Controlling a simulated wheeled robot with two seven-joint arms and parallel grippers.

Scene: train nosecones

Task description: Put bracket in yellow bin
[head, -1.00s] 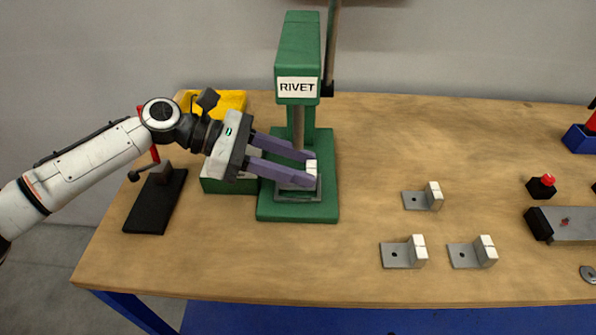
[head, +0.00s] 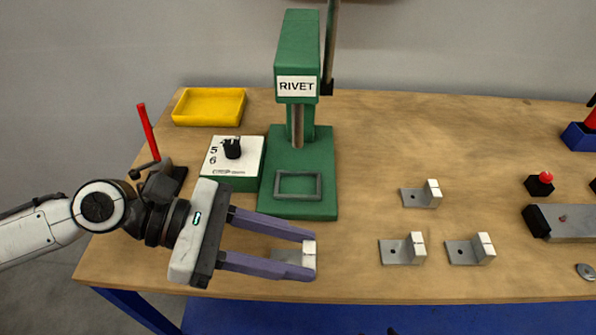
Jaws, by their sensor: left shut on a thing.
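My left gripper (head: 308,255) is shut on a grey metal bracket with a white upright tab (head: 290,257). It holds the bracket over the front of the table, in front of the green press; fingers hide part of it. I cannot tell whether the bracket touches the table. The yellow bin (head: 209,107) stands at the back left of the table and looks empty. Three similar brackets lie on the right half: one farther back (head: 422,195), one front left (head: 403,250) and one front right (head: 471,250). My right gripper is not in view.
The green rivet press (head: 297,90) stands mid-table, its base fixture (head: 298,185) empty. A white-topped control box (head: 232,160) sits between press and bin. A red-handled tool (head: 148,132) stands at the left. A red-button box (head: 540,184) and a clamp (head: 570,222) lie right.

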